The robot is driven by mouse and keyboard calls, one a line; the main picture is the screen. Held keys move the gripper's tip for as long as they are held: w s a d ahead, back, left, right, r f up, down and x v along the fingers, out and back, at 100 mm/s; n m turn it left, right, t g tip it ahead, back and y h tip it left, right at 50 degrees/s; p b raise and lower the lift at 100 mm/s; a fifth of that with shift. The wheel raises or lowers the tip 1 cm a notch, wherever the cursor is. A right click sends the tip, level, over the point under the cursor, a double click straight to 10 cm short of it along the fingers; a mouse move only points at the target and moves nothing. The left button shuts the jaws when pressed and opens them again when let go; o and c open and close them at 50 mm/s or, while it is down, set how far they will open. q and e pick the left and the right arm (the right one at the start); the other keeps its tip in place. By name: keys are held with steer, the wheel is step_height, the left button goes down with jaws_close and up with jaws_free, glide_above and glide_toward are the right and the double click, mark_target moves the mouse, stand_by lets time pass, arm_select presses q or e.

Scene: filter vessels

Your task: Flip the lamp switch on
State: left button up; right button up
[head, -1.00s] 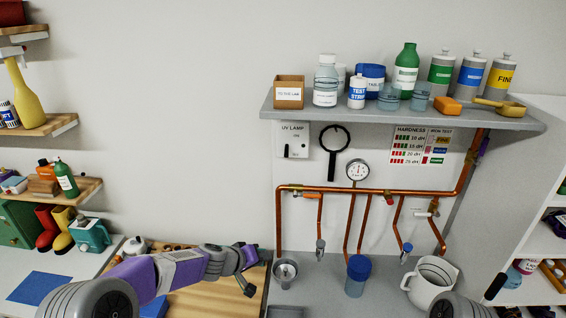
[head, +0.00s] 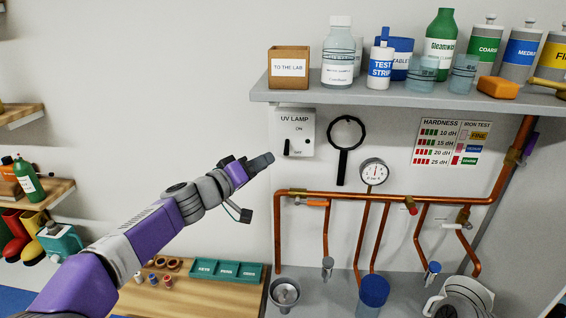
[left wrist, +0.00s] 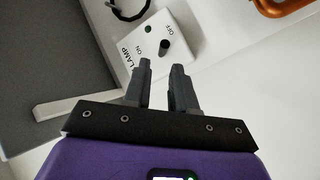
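The UV lamp switch box (head: 305,125) is a white plate on the wall under the shelf, with ON above and OFF below. Its black lever (head: 287,147) is down on the OFF side in the head view. The left wrist view also shows the box (left wrist: 187,33), the lever (left wrist: 164,46) and a small green dot. My left gripper (head: 267,160) is just left of and below the box, pointing at it, apart from the lever. In the wrist view its two fingers (left wrist: 162,66) have a gap between them, with nothing held. My right gripper is not in view.
A black magnifying glass (head: 342,155) hangs right of the switch. Copper pipes (head: 350,195) with a gauge (head: 374,172) run below. The shelf (head: 400,98) with bottles and a cardboard box (head: 289,53) is above. The wall left of the switch is bare.

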mark_target(286, 151)
arm_select(q)
steer(key=p+x, duration=0.1)
steer(key=x, duration=0.2)
steer(key=shift+w+d+f+p, duration=0.1)
steer(key=shift+w+d+p, duration=0.1)
steer(key=shift+p, duration=0.1)
steer(key=shift+p+x, duration=0.75)
steer(key=shift+x, duration=1.4)
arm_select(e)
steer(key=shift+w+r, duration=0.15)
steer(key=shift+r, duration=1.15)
arm_select(q)
steer(key=shift+w+a+f, duration=0.15)
steer(key=shift+f, duration=0.1)
jaws_close()
